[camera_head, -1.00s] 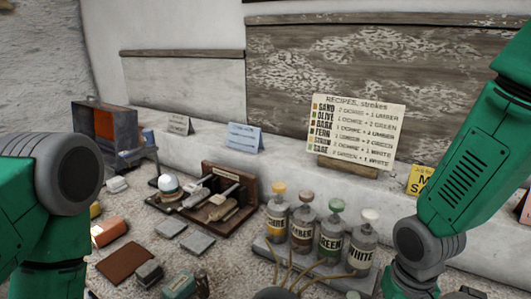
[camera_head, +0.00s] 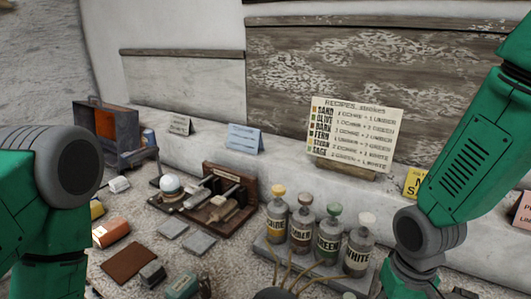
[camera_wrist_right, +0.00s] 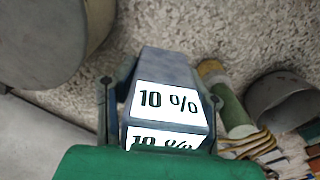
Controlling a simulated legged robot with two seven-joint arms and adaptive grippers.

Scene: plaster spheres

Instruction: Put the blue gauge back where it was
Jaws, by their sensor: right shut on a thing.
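A grey-blue block marked "10 %" (camera_wrist_right: 170,62) sits between the two fingers of my right gripper (camera_wrist_right: 160,98) in the right wrist view. The fingers press on its sides, and its white label faces the camera. This appears to be the blue gauge. My right gripper is outside the head view, where only my right arm shows at the right. My left arm shows at the left of the head view, but its gripper is out of frame. I cannot tell the place where the gauge was before.
A rack of labelled bottles (camera_head: 318,284) stands in the middle front. A wooden tool holder (camera_head: 232,178), an orange-lined metal box (camera_head: 104,124) and several small blocks are left of it. The wrist view shows a striped cylinder (camera_wrist_right: 225,98) and a grey cup (camera_wrist_right: 285,98) beside the block.

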